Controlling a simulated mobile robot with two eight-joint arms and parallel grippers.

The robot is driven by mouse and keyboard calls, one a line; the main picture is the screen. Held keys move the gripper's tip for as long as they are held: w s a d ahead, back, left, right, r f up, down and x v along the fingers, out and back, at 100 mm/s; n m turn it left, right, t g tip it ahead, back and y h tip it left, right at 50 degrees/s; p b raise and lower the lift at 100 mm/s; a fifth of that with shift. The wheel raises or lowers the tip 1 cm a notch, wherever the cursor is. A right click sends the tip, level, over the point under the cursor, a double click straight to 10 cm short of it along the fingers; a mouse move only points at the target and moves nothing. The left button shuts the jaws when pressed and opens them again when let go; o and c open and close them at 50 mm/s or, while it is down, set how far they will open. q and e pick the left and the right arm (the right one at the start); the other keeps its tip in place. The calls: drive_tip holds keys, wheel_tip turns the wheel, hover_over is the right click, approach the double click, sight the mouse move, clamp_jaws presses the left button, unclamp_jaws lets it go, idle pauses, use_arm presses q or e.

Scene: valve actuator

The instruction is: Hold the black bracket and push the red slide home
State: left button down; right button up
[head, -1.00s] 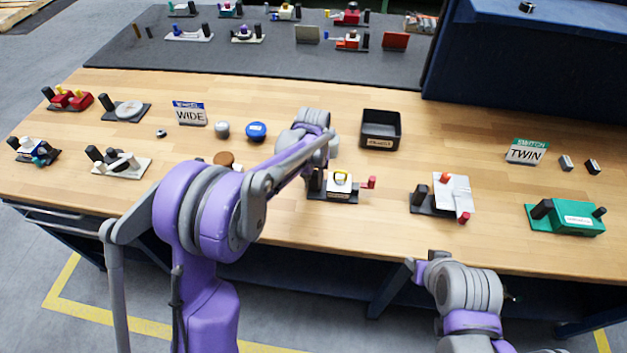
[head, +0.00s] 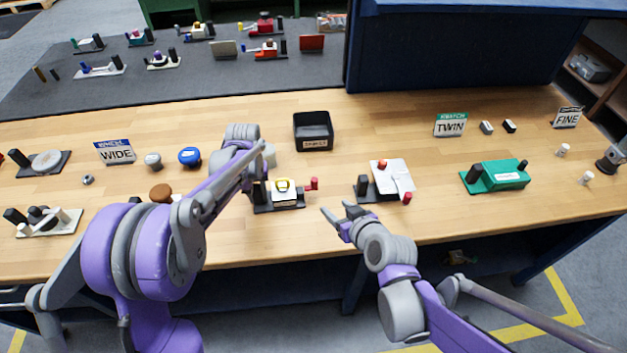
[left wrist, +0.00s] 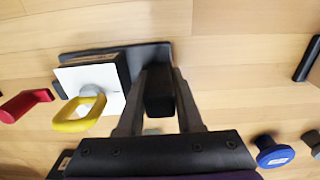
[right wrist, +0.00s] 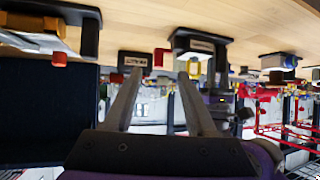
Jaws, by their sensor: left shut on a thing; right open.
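The black bracket (left wrist: 160,97) is an upright post on a dark base plate, beside a white block (head: 284,197) with a yellow loop (head: 282,184). My left gripper (left wrist: 158,78) is shut on this post, one finger on each side; my arm partly hides it in the head view. The red slide (head: 314,184) shows as a red handle sticking out to the right of the block; it also shows in the left wrist view (left wrist: 25,104). My right gripper (head: 336,207) is open and empty near the table's front edge, apart from the red slide, right of and nearer than it.
Right of this unit stand a white-plate unit (head: 392,176) with red knobs and a green unit (head: 497,176). A black tray (head: 313,143) is behind. A blue knob (head: 190,156) lies left. Bare wood lies in front of the red slide.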

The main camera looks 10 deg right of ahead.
sight(316, 183)
drive_tip(key=shift+n+t+y, duration=0.3)
drive_tip(key=shift+t, duration=0.6)
drive_tip(key=x, duration=1.4)
drive_tip(key=shift+w+r, duration=0.1)
drive_tip(key=shift+w, duration=0.3)
clamp_jaws()
